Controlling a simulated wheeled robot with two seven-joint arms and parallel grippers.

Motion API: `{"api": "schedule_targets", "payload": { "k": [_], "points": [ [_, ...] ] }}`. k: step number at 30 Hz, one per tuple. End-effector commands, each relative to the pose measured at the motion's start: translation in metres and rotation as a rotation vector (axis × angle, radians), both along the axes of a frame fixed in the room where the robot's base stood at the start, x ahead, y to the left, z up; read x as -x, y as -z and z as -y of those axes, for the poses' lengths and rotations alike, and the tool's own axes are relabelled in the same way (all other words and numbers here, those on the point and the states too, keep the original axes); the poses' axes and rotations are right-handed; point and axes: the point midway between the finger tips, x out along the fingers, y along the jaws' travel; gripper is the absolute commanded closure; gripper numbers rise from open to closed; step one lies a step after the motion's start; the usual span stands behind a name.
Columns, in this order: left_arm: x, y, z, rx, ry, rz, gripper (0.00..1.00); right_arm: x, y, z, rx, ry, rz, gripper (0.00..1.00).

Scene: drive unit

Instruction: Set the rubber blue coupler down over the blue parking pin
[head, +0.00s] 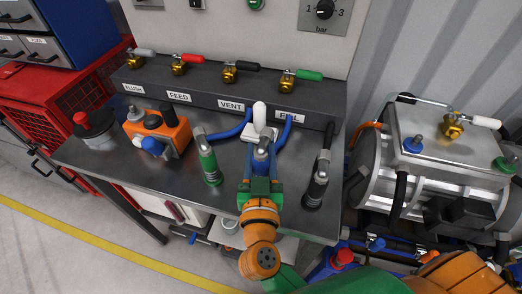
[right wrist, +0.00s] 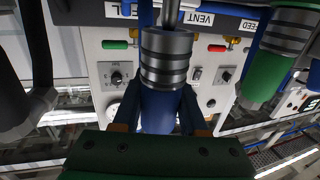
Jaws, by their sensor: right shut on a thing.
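The blue coupler (head: 262,158) is upright between the fingers of my right gripper (head: 261,180), above the front middle of the bench. In the right wrist view its blue body (right wrist: 160,112) sits between the shut fingers (right wrist: 160,125), with a ribbed grey sleeve (right wrist: 166,58) beyond. A thin silver rod (right wrist: 170,12) shows past the sleeve. I cannot make out the blue parking pin for certain; the coupler and gripper hide the bench there. A blue-collared fitting (head: 418,145) stands on the tank at right. My left gripper is not in view.
A green coupler (head: 211,168) stands left of my gripper, and a black coupler (head: 316,188) stands right. Blue hoses (head: 232,132) run behind. An orange device (head: 158,135) stands further left. The steel bench (head: 110,165) has bare room at front left.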

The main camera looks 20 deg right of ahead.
Motion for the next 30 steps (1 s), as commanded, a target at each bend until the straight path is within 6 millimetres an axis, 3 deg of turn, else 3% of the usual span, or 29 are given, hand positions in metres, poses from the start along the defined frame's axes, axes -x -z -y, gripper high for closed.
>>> {"api": "schedule_targets", "payload": {
  "k": [30],
  "points": [
    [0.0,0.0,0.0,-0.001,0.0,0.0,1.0,0.0,0.02,0.0,0.0,0.0,0.001,1.0]
  ]
}}
